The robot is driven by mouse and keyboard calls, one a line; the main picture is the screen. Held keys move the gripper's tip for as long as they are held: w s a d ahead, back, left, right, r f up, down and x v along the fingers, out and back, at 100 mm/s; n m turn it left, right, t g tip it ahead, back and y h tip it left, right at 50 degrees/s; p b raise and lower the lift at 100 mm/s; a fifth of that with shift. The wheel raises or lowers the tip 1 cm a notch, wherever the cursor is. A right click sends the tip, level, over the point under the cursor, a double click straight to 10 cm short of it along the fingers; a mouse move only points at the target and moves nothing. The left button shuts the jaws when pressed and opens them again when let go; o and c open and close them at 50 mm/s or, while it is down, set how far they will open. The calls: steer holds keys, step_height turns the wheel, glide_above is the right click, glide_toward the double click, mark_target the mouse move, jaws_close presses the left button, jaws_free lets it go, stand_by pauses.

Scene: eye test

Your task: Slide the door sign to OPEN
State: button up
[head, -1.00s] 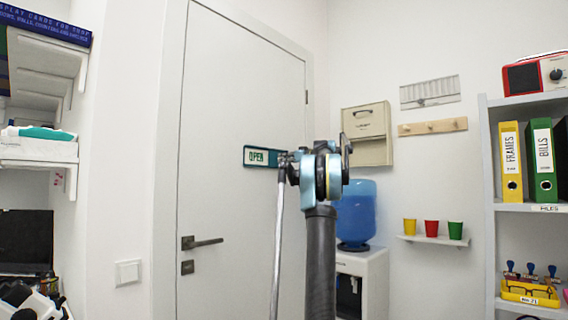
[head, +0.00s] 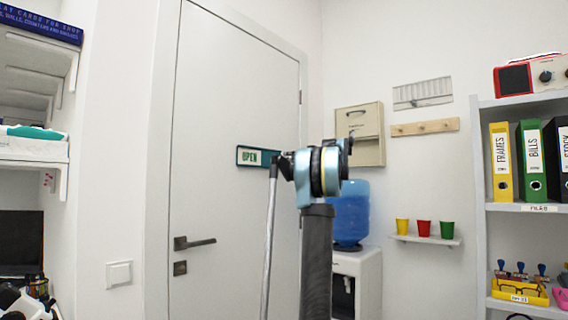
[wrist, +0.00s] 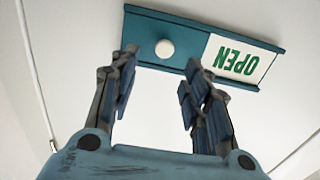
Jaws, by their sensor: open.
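The door sign is a teal holder (head: 239,155) on the white door. Its white panel reads OPEN in green (head: 250,157) at the left in the head view; my gripper hides the right part. In the wrist view the sign (wrist: 150,25) appears upside down, with a round white knob (wrist: 164,48) on the teal part beside the OPEN panel (wrist: 238,60). My gripper (wrist: 161,62) is open, its fingertips to either side of the knob in the picture. It also shows from behind in the head view (head: 277,160). I cannot tell whether the fingers touch the knob.
The door handle (head: 195,243) is below the sign, left of my arm. A water cooler with a blue bottle (head: 350,212) stands behind my arm. A cup shelf (head: 425,240), a letter box (head: 360,135) and a binder rack (head: 478,190) are to the right.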

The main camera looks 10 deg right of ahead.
steer(key=v, duration=0.3)
steer(key=shift+s+d, duration=0.1)
stand_by(0.4)
steer(key=s+a+f+m+g+h, duration=0.15)
steer(key=s+a+f+g, duration=0.25)
steer(key=s+a+f, duration=0.85)
steer(key=s+a+f+m+g+h, duration=0.15)
steer(key=s+a+f+g, duration=0.25)
steer(key=s+a+f, duration=0.85)
steer(key=s+d+f+m+g+h, duration=0.2)
steer(key=s+f+h, duration=0.1)
steer(key=s+f, duration=1.2)
steer(key=s+d+f+m+g+h, duration=0.2)
steer(key=s+f, duration=1.3)
steer(key=f, duration=0.8)
steer(key=d+h, duration=0.1)
steer(key=h, duration=0.1)
steer(key=shift+s+d+f+h, duration=0.2)
steer(key=shift+s+f+h, duration=0.1)
steer(key=shift+s+f, duration=0.1)
